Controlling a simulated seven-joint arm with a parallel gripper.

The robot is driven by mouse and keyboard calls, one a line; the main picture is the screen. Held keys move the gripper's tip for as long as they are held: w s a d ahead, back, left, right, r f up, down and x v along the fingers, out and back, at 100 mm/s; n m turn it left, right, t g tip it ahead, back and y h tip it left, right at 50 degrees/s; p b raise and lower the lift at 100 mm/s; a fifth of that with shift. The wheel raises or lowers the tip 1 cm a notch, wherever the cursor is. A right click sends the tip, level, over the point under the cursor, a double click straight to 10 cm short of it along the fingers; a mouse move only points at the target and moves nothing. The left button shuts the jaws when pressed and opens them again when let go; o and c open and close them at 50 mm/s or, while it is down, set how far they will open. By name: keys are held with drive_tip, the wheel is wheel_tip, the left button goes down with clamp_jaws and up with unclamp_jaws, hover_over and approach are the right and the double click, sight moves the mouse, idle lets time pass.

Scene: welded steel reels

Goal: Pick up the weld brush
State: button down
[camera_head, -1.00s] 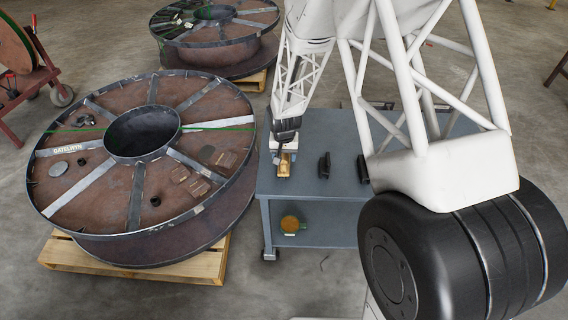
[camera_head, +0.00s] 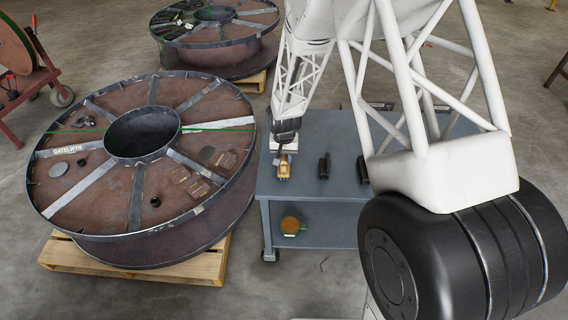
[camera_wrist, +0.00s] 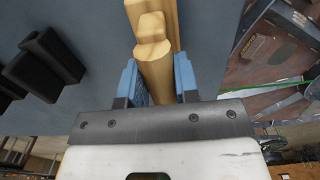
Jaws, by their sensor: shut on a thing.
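The weld brush (camera_head: 284,173) shows as a small tan wooden piece at the left end of the blue-grey cart top (camera_head: 305,148). In the wrist view its wooden handle (camera_wrist: 154,72) lies between the two blue fingers of my gripper (camera_wrist: 157,78), which are shut on it. In the head view my gripper (camera_head: 283,158) points down over the brush. The bristles are not visible. I cannot tell whether the brush touches the cart top or hangs just above it.
Two black blocks (camera_head: 324,167) (camera_head: 362,170) lie right of the brush on the cart. A round orange-brown item (camera_head: 290,225) sits on the lower shelf. A large steel reel (camera_head: 80,185) on a wooden pallet (camera_head: 130,262) stands close to the cart's left.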

drive_tip(key=shift+r, duration=0.1)
drive_tip(key=shift+r, duration=0.7)
drive_tip(key=shift+s+d+r, duration=0.1)
drive_tip(key=shift+s+r, duration=0.15)
drive_tip(key=shift+r, duration=0.3)
drive_tip(key=shift+s+d+r, duration=0.1)
drive_tip(key=shift+s+r, duration=0.1)
drive_tip(key=shift+r, duration=0.3)
drive_tip(key=s+d+r, duration=0.1)
drive_tip(key=s+d, duration=0.3)
drive_tip(key=s, duration=1)
drive_tip(key=shift+s+d+r, duration=0.15)
drive_tip(key=shift+s, duration=0.05)
